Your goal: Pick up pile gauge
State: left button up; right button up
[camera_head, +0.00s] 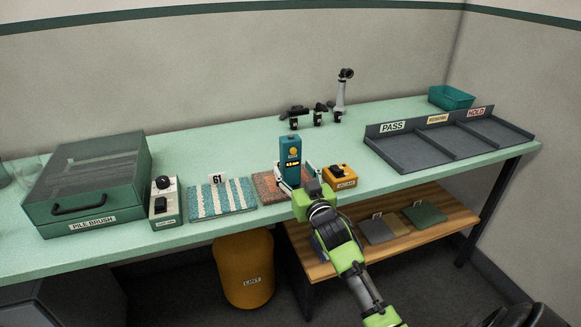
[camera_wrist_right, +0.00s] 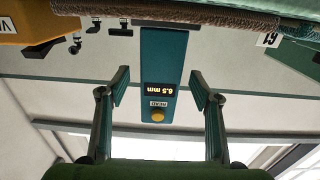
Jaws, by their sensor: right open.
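The pile gauge (camera_head: 290,156) is a teal upright block with a yellow button and a small lit display. It stands on a reddish-brown carpet sample (camera_head: 265,186) on the bench. In the right wrist view, the pile gauge (camera_wrist_right: 162,55) appears upside down and its display reads 6.5 mm. My right gripper (camera_head: 295,180) is open at the gauge's near side. In the wrist view, the fingers of my right gripper (camera_wrist_right: 159,88) are on either side of the gauge, with a visible gap on both sides. My left gripper is not in view.
An orange box (camera_head: 341,177) sits close right of the gauge. A striped sample (camera_head: 221,199) with a 61 tag, a switch box (camera_head: 164,201) and the pile brush case (camera_head: 90,190) stand left. A sorting tray (camera_head: 450,139) is at right. Bench behind the gauge is mostly clear.

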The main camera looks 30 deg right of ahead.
aim_at(293, 168)
jog(key=shift+x, duration=1.8)
jog(key=shift+a, duration=0.1)
jog(key=c, duration=1.5)
jog(key=shift+r, duration=0.1)
grip_shut()
